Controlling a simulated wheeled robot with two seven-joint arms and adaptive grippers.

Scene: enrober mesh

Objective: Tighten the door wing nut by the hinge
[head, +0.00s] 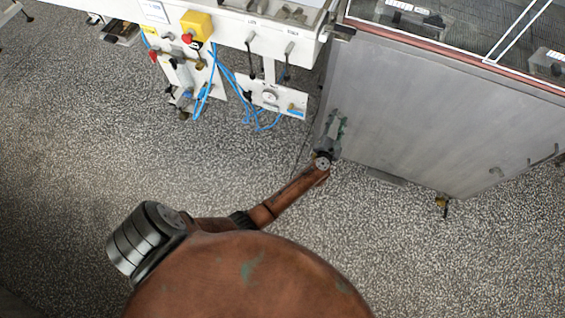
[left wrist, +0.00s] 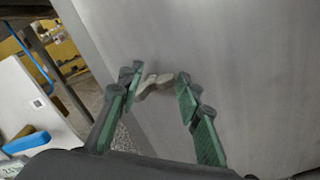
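The door wing nut (left wrist: 153,84) is a small grey-beige two-winged piece on the grey metal door panel (head: 430,110), near its left edge. In the left wrist view it lies between the green-padded fingertips of my left gripper (left wrist: 157,76), with a visible gap to the right finger. The left finger is close to its left wing, and I cannot tell whether they touch. In the head view my left gripper (head: 336,127) is at the panel's left edge and hides the nut. The fingers are open. The hinge cannot be made out. My right gripper is not in view.
A white machine frame with a yellow switch box (head: 196,25) and blue hoses (head: 210,85) stands to the left of the panel. A small handle (head: 496,171) sits at the panel's lower right. The speckled floor (head: 80,140) is open.

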